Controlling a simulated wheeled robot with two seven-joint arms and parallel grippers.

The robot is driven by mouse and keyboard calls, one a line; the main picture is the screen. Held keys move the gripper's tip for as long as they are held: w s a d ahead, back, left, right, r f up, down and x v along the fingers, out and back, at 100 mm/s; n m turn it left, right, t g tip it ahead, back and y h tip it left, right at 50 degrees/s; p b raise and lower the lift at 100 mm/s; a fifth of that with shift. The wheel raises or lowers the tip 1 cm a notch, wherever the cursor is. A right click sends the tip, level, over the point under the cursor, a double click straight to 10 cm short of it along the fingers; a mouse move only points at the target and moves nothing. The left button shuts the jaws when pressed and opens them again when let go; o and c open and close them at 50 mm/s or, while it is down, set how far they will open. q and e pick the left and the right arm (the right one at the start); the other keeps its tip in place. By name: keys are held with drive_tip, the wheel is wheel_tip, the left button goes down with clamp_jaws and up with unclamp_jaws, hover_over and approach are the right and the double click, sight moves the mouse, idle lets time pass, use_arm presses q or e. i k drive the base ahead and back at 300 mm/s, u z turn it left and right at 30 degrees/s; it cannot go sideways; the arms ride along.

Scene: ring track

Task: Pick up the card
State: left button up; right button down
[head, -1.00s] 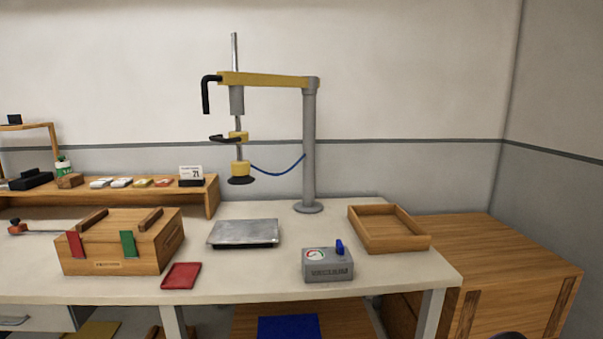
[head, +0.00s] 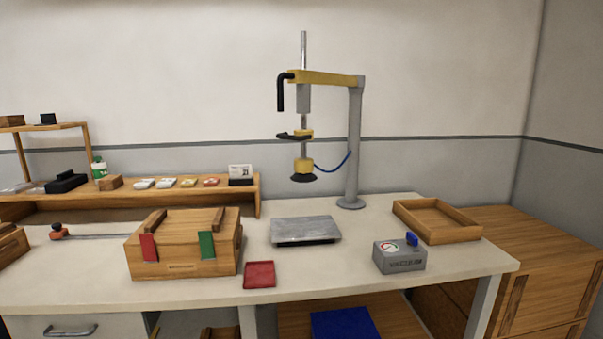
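A flat red card-like piece (head: 259,274) with a raised-looking rim lies on the table near the front edge, just right of a wooden box. A red tag (head: 149,247) and a green tag (head: 207,245) stand upright against the front of that wooden box (head: 185,262). Several small flat pieces in white, yellow and red (head: 166,183) lie in a row on the back shelf. I cannot tell for sure which of these is the card. Neither of my grippers is in view.
A metal plate (head: 305,230) lies under a press stand (head: 354,150). A grey gauge box (head: 400,258) with a blue knob and a wooden tray (head: 437,220) are on the right. The white table (head: 330,268) is clear between the red piece and the gauge box.

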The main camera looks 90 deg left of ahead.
sight(240, 171)
drive_tip(key=k, duration=1.85)
drive_tip(key=u, duration=1.4)
